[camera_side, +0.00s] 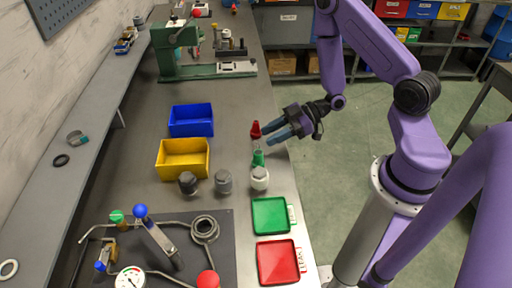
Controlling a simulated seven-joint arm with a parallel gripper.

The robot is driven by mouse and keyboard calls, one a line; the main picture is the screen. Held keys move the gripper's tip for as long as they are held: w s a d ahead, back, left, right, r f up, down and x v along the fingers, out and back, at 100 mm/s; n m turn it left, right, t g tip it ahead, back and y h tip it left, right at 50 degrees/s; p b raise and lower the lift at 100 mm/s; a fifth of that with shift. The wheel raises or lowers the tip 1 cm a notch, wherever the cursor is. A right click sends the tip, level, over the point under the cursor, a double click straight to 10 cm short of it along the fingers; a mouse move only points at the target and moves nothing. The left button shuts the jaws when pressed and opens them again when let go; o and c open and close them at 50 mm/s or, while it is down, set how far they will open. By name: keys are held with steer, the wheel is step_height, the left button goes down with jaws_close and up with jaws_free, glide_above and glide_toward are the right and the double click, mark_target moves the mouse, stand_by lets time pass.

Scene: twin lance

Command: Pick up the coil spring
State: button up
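A small greyish shape shows between these two, close to the fingertips. I cannot tell whether it is the coil spring, and I cannot clearly make out the spring anywhere else. I see nothing held between the fingers.
A blue bin (191,108) and a yellow bin (158,170) stand to the left. Green (256,229) and red (260,275) trays lie at the bench edge. A green machine (171,62) stands behind; a pipe fixture (205,240) is lower left.

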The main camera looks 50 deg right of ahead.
mark_target(257, 142)
steer(key=shift+w+a+f, duration=0.15)
steer(key=shift+a, duration=0.3)
steer(key=shift+x, duration=3.4)
jaws_close()
